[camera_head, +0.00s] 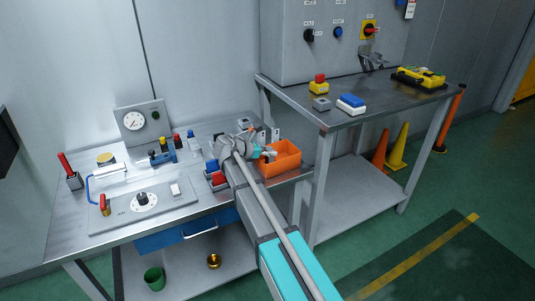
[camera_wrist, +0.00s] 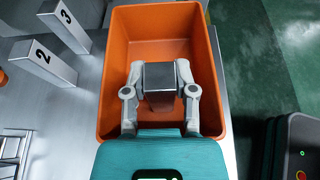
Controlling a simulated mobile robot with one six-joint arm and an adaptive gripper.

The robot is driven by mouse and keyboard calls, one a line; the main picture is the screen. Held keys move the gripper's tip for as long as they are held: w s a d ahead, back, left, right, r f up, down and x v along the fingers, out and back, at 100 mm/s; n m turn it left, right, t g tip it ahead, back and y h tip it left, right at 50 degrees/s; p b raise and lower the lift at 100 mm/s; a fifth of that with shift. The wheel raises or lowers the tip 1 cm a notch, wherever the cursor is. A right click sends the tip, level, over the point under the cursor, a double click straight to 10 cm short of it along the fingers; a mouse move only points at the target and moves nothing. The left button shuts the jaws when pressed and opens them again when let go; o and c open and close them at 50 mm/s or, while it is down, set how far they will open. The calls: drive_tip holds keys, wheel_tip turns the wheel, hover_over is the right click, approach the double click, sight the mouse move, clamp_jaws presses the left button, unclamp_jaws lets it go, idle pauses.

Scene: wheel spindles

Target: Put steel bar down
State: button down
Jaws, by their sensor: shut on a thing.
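My gripper (camera_wrist: 160,92) is shut on a steel bar (camera_wrist: 159,77), a short block with a square grey end face. In the wrist view the gripper and the bar are over the orange bin (camera_wrist: 204,65), within its rim outline. I cannot tell whether the bar touches the bin floor. In the head view the orange bin (camera_head: 284,158) stands at the right end of the lower workbench, and my gripper (camera_head: 270,153) is at its left side. The bar cannot be made out clearly there.
The workbench (camera_head: 70,226) holds a dial panel (camera_head: 141,206) and several small items. A higher table (camera_head: 372,107) stands to the right.

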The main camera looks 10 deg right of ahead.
drive_tip(key=shift+f, duration=0.15)
drive_tip(key=shift+c, duration=2.1)
unclamp_jaws()
drive_tip(key=shift+a+r, duration=0.1)
drive_tip(key=shift+r, duration=0.2)
drive_tip(key=p+v, duration=0.4)
drive_tip(key=v, duration=0.7)
drive_tip(key=shift+s+a+p, duration=0.2)
drive_tip(key=shift+a+p, duration=0.1)
drive_tip(key=shift+a, duration=0.05)
drive_tip(key=shift+r, duration=0.1)
